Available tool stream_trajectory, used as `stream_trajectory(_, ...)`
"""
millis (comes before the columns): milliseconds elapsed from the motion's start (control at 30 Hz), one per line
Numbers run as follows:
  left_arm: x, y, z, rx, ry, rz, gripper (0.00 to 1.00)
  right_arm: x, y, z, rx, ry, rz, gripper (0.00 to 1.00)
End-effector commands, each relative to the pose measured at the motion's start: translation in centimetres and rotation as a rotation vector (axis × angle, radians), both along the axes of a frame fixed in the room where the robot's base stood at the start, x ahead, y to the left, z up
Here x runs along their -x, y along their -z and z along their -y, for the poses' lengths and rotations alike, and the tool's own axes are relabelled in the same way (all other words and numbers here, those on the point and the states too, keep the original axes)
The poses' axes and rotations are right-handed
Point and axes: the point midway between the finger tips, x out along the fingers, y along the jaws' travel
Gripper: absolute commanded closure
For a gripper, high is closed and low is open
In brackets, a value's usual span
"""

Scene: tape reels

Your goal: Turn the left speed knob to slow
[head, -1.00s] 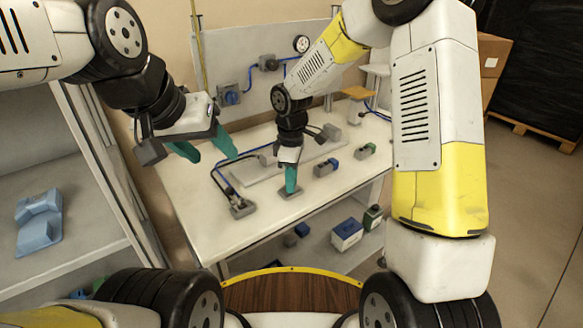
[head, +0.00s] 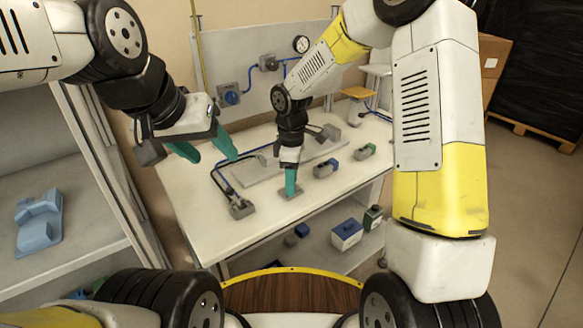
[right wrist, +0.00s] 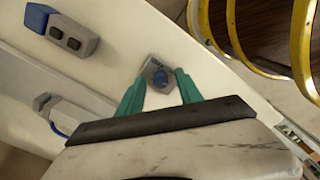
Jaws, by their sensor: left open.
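My left gripper (head: 214,158) is open and empty, above the table's left part.
A dark-topped block (head: 240,207) with a cable lies left. A grey panel (head: 240,60) rises behind.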

Motion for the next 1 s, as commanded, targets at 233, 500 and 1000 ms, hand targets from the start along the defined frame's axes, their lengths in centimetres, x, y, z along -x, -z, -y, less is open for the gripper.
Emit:
stream_trajectory(233, 0.0, 0.0, 0.0, 0.0, 0.0, 0.0, 0.44, 0.0, -0.8, 0.0, 0.0, 0.001, 0.0, 0.58)
stream_trajectory(500, 0.0, 0.0, 0.0, 0.0, 0.0, 0.0, 0.44, -0.1, -5.3, 0.0, -0.002, 0.001, 0.003, 0.58)
stream_trajectory(1000, 0.0, 0.0, 0.0, 0.0, 0.0, 0.0, 0.44, 0.0, -7.8, 0.0, 0.0, 0.0, -0.001, 0.58)
